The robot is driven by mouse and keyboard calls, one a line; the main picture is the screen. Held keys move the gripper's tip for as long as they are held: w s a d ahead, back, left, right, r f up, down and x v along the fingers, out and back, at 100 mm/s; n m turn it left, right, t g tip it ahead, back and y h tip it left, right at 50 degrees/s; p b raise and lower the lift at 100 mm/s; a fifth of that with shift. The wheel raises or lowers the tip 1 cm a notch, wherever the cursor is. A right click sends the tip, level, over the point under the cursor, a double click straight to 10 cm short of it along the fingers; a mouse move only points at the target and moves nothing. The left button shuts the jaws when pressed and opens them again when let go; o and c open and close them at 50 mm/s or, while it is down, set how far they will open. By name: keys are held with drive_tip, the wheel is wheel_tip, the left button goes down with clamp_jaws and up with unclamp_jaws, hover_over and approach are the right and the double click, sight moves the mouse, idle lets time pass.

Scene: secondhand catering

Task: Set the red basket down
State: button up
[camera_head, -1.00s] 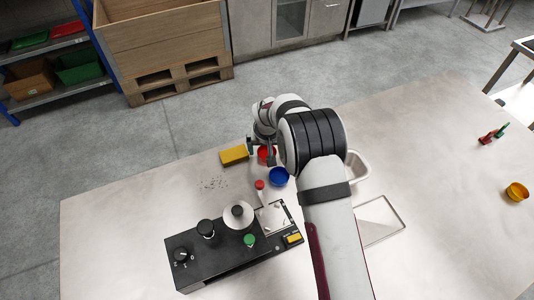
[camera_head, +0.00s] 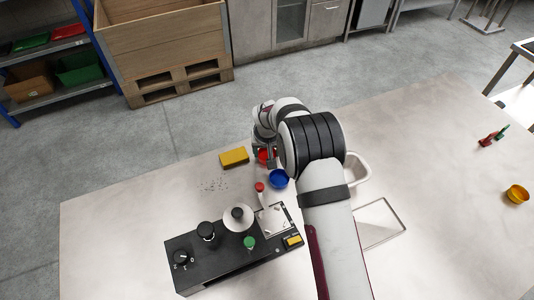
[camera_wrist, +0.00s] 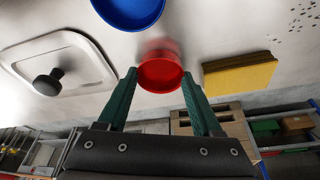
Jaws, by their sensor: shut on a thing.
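The red basket (camera_wrist: 160,72) is a small round red vessel between the green fingertips of my gripper (camera_wrist: 159,82) in the wrist view. The fingers are shut on it, one at each side. In the head view the red basket (camera_head: 264,156) is partly hidden by my gripper (camera_head: 264,150), near the table's far edge. It looks upright and low over the steel table (camera_head: 430,190). I cannot tell whether its base touches the surface.
A blue bowl (camera_head: 279,179) stands close by the basket, and a yellow sponge (camera_head: 234,156) lies to its left. Dark crumbs (camera_head: 213,185) lie nearby. A black appliance (camera_head: 225,250) stands in front. A lid with a black knob (camera_wrist: 60,68) shows in the wrist view.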

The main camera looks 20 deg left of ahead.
wheel_tip(320, 180, up, 4)
drive_tip(key=shift+f, duration=0.1)
drive_tip(key=s+d+r, duration=0.1)
drive_tip(key=d+r, duration=0.2)
drive_tip(key=d, duration=0.8)
drive_tip(key=d+r, duration=0.4)
drive_tip(key=d, duration=0.6)
drive_tip(key=shift+m, duration=0.4)
drive_tip(key=f, duration=1)
drive_tip(key=shift+d+f, duration=0.1)
drive_tip(key=shift+d, duration=0.3)
drive_tip(key=shift+f, duration=0.2)
drive_tip(key=o, duration=1.2)
